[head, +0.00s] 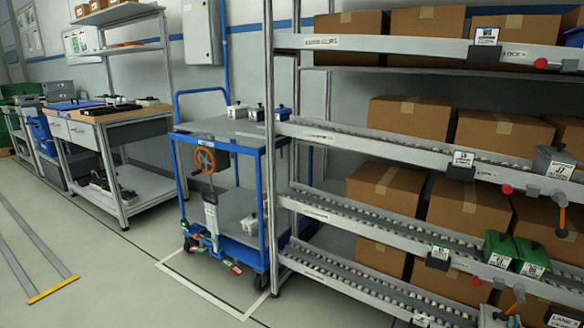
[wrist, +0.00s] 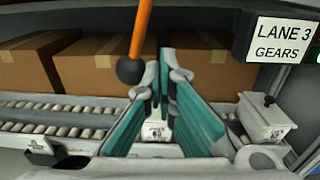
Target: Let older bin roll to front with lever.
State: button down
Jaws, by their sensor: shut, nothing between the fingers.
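My gripper (wrist: 165,78) is shut and empty in the wrist view, its teal-padded fingers pointing into the rack. An orange lever (wrist: 139,30) with a black ball end hangs just left of the fingertips; I cannot tell whether they touch. A grey bin (wrist: 268,118) sits right of the fingers. A pale label shows low between the fingers; what carries it is mostly hidden. The head view shows a grey bin (head: 555,163) at a lane's front and an orange lever (head: 561,215) with a black ball below it. My gripper is not visible there.
A "LANE 3 GEARS" sign (wrist: 282,40) hangs at upper right. Cardboard boxes (wrist: 95,62) stand behind the roller track (wrist: 60,118). Green bins (head: 501,248) stand on a lower lane. A blue cart (head: 225,185) stands beside the rack; the floor at left is mostly clear.

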jog(key=p+v, duration=0.5)
jog(key=v, duration=0.3)
jog(key=shift+s+d+p, duration=0.2)
jog(key=shift+d+p, duration=0.15)
dwell(0.4)
